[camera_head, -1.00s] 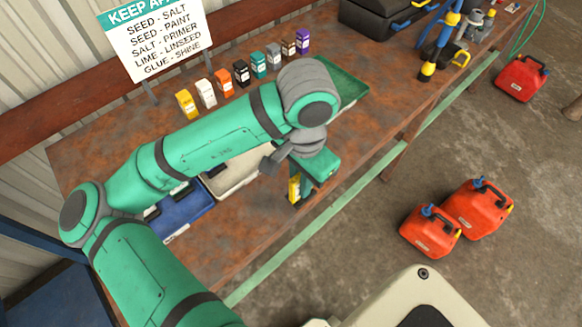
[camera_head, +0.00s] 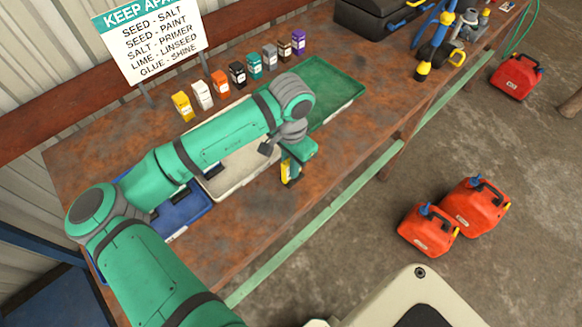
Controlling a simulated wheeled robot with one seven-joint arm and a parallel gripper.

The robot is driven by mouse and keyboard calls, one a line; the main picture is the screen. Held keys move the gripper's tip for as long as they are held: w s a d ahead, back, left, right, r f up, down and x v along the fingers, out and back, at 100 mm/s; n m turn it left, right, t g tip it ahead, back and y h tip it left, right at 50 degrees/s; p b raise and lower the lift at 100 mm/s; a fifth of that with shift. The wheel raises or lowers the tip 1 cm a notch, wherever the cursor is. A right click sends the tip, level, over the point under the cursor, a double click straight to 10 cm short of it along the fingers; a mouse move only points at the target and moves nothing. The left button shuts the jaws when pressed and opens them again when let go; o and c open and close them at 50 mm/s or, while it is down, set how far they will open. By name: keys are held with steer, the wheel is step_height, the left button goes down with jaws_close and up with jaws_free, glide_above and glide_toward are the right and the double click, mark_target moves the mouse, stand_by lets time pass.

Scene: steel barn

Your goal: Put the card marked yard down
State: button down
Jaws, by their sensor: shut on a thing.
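My gripper (camera_head: 290,178) hangs over the front part of the rusty workbench (camera_head: 250,225), just right of the cream tray (camera_head: 262,172). It is shut on a small yellow piece (camera_head: 285,170) with a pale patch, seen edge-on and partly hidden by the jaws. No word can be read on it, so I cannot tell whether it is the card marked yard. No other card with that word shows. I cannot tell whether the piece touches the bench.
A blue tray (camera_head: 192,213) lies left of the cream one, partly under my arm; a green tray (camera_head: 338,88) lies right. Several small coloured cartons (camera_head: 237,74) stand in a row behind, below a "keep apart" sign (camera_head: 150,45). Red fuel cans (camera_head: 474,205) stand on the floor.

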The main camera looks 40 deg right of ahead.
steer(key=shift+f, duration=0.45)
steer(key=shift+f, duration=0.15)
steer(key=c, duration=1.8)
jaws_free()
steer(key=shift+o, duration=0.2)
step_height(320, 180, up, 12)
steer(key=shift+r, duration=0.2)
